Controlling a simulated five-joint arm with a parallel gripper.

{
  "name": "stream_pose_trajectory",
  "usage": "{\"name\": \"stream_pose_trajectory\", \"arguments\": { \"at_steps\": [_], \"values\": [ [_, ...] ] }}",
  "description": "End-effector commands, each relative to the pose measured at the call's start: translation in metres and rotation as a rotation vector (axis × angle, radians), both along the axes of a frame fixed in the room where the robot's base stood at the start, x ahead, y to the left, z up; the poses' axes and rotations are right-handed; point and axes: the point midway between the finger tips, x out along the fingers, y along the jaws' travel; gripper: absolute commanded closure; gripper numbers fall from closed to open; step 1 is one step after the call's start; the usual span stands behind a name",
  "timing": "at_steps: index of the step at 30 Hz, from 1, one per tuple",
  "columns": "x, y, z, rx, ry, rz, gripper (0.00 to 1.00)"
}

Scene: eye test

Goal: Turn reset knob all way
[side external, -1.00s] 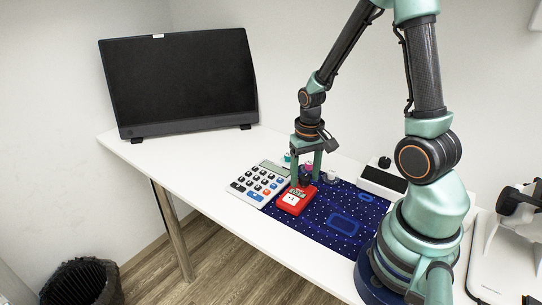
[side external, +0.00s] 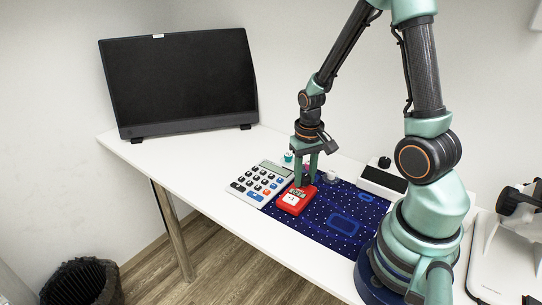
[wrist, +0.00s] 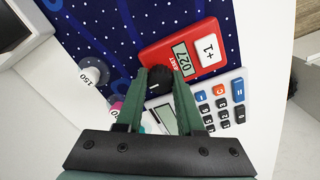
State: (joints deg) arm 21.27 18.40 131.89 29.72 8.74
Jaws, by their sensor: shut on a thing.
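The red counter (side external: 293,203) lies on the blue dotted mat (side external: 318,236), beside the calculator. In the wrist view the red counter (wrist: 150,55) shows a small display that seems to read 027, a white +1 button (wrist: 208,51) and the word RESET, partly covered. The dark reset knob (wrist: 160,78) is at the counter's edge, between my fingertips. My gripper (wrist: 160,75) is shut on this knob, one finger on each side. In the side view my gripper (side external: 302,185) points down at the counter's far end, and the knob is hidden by the fingers.
A calculator (side external: 260,183) lies left of the counter. A white weight marked 150 (wrist: 93,76) and a pink piece (wrist: 117,105) stand close to my fingers. A white device with a black knob (side external: 383,179) is behind the mat. A monitor (side external: 180,80) stands at the back left.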

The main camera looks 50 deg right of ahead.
Motion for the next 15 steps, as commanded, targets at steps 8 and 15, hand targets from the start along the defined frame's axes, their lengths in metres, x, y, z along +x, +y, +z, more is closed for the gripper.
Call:
{"name": "stream_pose_trajectory", "arguments": {
  "at_steps": [8, 15],
  "values": [
    [0.0003, 0.0001, -0.0001, -0.001, -0.001, -0.151, 1.00],
    [0.0003, 0.0001, -0.0001, -0.001, -0.001, -0.457, 1.00]
  ]
}}
